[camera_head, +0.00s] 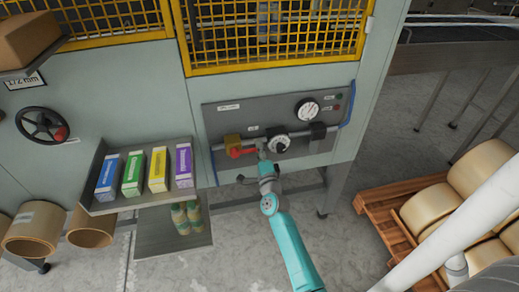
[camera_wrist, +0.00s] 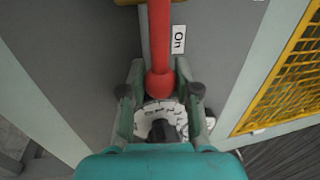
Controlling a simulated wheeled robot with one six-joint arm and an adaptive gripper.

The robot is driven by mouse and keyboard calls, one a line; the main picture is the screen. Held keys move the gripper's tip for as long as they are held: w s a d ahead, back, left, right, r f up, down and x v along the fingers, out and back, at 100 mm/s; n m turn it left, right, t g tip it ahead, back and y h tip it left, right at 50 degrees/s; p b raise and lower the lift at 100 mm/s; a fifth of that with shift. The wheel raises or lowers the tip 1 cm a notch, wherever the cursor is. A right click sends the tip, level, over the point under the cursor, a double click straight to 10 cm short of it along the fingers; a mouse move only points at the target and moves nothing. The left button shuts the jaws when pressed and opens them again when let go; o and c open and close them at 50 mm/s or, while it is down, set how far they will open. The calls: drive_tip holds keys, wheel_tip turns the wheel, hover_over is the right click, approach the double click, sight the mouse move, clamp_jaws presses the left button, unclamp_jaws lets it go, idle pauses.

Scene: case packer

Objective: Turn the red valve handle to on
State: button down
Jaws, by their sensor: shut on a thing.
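The red valve handle (camera_head: 240,153) is on the grey panel of the machine, below a yellow block (camera_head: 232,140). It points roughly sideways along the panel, toward the right. In the wrist view the red handle (camera_wrist: 158,35) comes down from the top and ends in a ball. My gripper (camera_head: 261,150) is at the handle's right end. In the wrist view my gripper (camera_wrist: 159,92) has one finger on each side of the ball end, shut on it. A white "On" label (camera_wrist: 178,40) is beside the handle.
A round white dial (camera_head: 278,143) with a black knob is close to the right of my gripper. A gauge (camera_head: 307,109) sits above it. A shelf (camera_head: 130,204) with several coloured cartons is to the left. A wooden pallet (camera_head: 376,204) with rolls stands at right.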

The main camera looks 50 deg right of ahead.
drive_tip(key=shift+f, duration=0.15)
drive_tip(key=c, duration=0.8)
unclamp_jaws()
drive_tip(key=v, duration=1.2)
drive_tip(key=shift+a, duration=0.1)
